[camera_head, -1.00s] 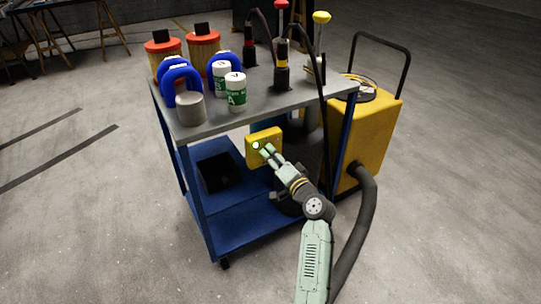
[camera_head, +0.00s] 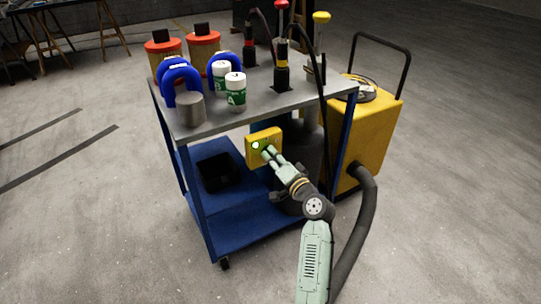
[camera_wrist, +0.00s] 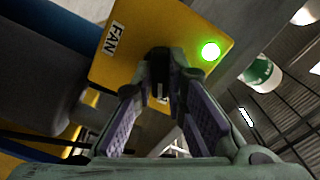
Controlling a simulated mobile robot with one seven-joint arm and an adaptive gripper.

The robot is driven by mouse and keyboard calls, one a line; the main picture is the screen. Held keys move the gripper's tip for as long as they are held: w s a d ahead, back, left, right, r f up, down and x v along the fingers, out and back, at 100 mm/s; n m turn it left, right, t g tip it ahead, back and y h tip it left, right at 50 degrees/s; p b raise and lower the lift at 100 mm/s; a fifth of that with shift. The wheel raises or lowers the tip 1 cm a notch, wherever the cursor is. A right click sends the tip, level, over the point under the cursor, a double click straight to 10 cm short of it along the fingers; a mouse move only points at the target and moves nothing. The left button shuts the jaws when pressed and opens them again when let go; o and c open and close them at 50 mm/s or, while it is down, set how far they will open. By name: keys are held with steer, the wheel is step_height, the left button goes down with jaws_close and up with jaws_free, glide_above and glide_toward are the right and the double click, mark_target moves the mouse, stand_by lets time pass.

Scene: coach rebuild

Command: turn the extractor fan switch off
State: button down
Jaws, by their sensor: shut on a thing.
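The extractor fan switch is a yellow box (camera_head: 252,152) mounted below the trolley's top at its front edge. In the wrist view the yellow box (camera_wrist: 135,50) carries a white FAN label (camera_wrist: 114,38) and a lit green lamp (camera_wrist: 210,51). The lamp also glows in the head view (camera_head: 256,145). My gripper (camera_wrist: 162,75) is at the face of the box, between label and lamp, with its fingertips close together on the dark switch lever. The lever is mostly hidden by the fingertips, so its exact position cannot be told.
A yellow extractor unit (camera_head: 371,135) with a dark hose (camera_head: 364,215) stands to the right. Open floor lies left and front.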

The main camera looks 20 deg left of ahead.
steer(key=shift+f+n+b, duration=0.1)
steer(key=shift+n+b, duration=0.3)
steer(key=shift+b, duration=0.4)
steer(key=shift+n+b, duration=2.5)
steer(key=shift+b, duration=1)
steer(key=shift+n+b, duration=2.8)
steer(key=shift+b, duration=1.35)
steer(key=shift+n, duration=0.3)
steer(key=c, duration=1.4)
jaws_free()
steer(key=shift+c, duration=0.2)
